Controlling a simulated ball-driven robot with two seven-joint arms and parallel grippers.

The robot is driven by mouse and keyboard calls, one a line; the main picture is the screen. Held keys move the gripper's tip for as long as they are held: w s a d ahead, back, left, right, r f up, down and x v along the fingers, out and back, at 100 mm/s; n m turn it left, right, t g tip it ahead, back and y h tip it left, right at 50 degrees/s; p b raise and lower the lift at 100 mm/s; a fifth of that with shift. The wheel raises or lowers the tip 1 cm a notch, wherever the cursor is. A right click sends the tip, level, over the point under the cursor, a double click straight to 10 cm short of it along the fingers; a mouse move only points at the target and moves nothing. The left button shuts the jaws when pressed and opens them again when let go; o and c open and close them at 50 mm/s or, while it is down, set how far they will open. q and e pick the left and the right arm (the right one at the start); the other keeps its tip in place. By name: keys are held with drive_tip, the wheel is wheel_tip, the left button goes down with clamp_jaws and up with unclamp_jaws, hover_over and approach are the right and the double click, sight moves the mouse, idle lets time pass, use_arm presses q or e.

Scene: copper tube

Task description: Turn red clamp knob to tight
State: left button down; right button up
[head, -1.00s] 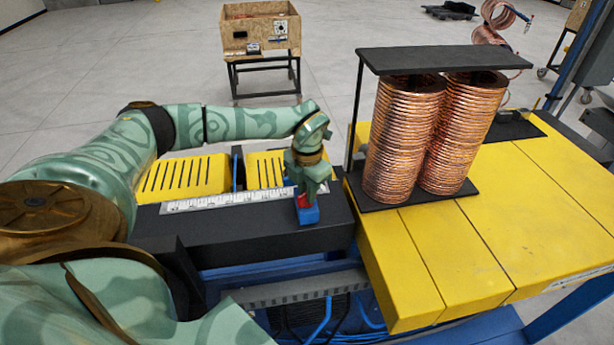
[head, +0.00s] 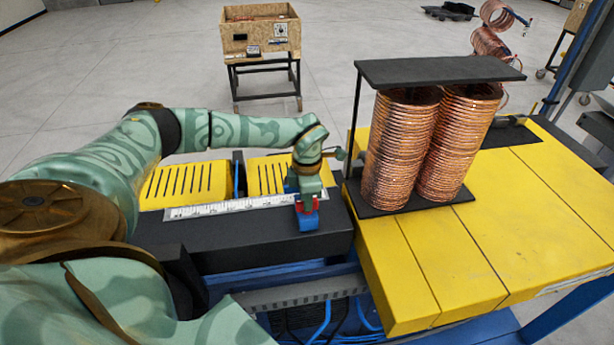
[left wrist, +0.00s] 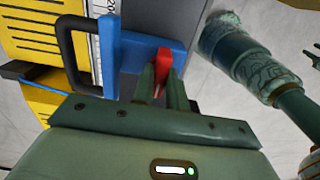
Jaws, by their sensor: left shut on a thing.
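The red clamp knob (left wrist: 164,62) shows in the left wrist view as a red lever on a blue clamp (left wrist: 178,52). My left gripper (left wrist: 164,92) is shut on the red knob, with one green finger on each side of it. In the head view my left gripper (head: 308,204) points down at the blue clamp (head: 308,221), and a little red of the knob shows between the fingers. The clamp sits at the right end of a black bar with a ruler. My right gripper is not in the head view.
Two tall copper coils (head: 400,140) stand on a black plate on the yellow bench (head: 480,235), just right of the clamp. A white ruler (head: 235,206) lies along the black bar. A black handle (left wrist: 72,45) stands near the gripper. A wooden crate (head: 260,30) stands behind.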

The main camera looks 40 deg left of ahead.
use_arm(q)
drive_tip(key=shift+w+r, duration=0.1)
drive_tip(key=shift+r, duration=0.05)
drive_tip(key=c, duration=1.4)
unclamp_jaws()
wheel_tip(320, 180, up, 16)
drive_tip(key=b, duration=0.3)
